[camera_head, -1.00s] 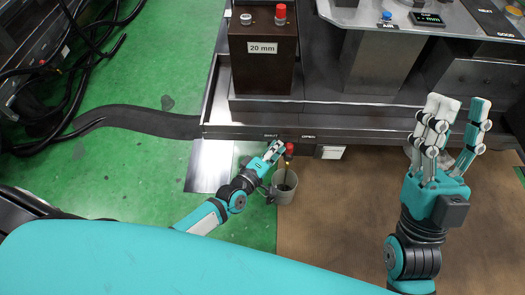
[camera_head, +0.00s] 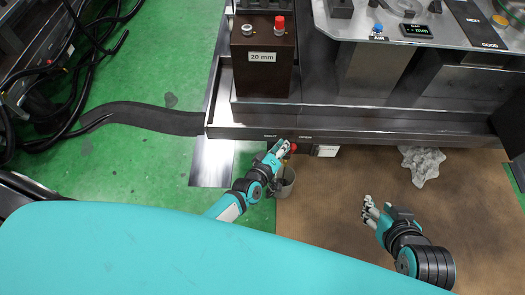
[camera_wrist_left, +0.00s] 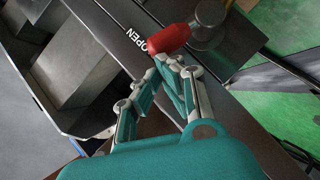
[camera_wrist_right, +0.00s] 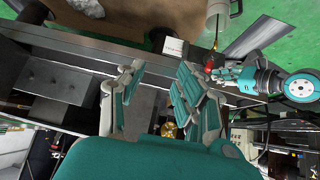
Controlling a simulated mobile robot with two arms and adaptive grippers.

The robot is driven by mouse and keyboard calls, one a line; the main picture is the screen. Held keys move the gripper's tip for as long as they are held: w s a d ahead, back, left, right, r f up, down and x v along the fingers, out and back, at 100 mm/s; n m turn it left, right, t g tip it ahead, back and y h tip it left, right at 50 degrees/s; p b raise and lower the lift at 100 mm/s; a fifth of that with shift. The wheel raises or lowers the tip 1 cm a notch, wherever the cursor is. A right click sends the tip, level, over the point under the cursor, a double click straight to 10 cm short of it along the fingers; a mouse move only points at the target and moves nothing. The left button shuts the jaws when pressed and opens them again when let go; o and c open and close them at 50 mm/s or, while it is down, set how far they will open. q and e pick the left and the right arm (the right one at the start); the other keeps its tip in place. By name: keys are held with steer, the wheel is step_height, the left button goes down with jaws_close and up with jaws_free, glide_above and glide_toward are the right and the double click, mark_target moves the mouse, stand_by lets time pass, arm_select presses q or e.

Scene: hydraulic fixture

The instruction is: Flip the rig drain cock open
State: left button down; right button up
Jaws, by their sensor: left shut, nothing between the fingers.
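The drain cock's red handle (camera_head: 293,147) shows at the front edge of the rig, nearer the OPEN label (camera_head: 305,136) than the SHUT label (camera_head: 269,135). My right gripper (camera_head: 371,207) is away to the right over the brown mat. Its fingers stand apart and empty in the right wrist view (camera_wrist_right: 158,85).
A grey bucket (camera_head: 286,185) stands below the cock. A crumpled white rag (camera_head: 422,163) lies on the brown mat (camera_head: 330,215). A brown 20 mm block (camera_head: 262,75) sits on the rig above. Black cables (camera_head: 75,70) lie at far left.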

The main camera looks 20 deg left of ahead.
mark_target(294, 147)
arm_select(q)
steer(key=shift+w+d+r+m+g+y+p, duration=0.1)
steer(key=shift+w+d+m+g+y+p, duration=0.15)
steer(key=shift+d+p, duration=0.45)
steer(key=shift+w+d+r+m+g+y+p, duration=0.15)
steer(key=shift+d+m+g+p, duration=0.2)
steer(key=shift+p, duration=0.4)
steer(key=shift+w+d+f, duration=0.1)
steer(key=shift+d+f, duration=0.2)
steer(key=shift+d, duration=0.4)
arm_select(e)
steer(key=s+d+g+h, duration=0.1)
steer(key=s+d+g, duration=0.2)
steer(key=s, duration=0.5)
steer(key=shift+d+f+g, duration=0.3)
steer(key=shift+f+g, duration=0.1)
steer(key=shift+g, duration=0.3)
steer(key=shift+w, duration=0.1)
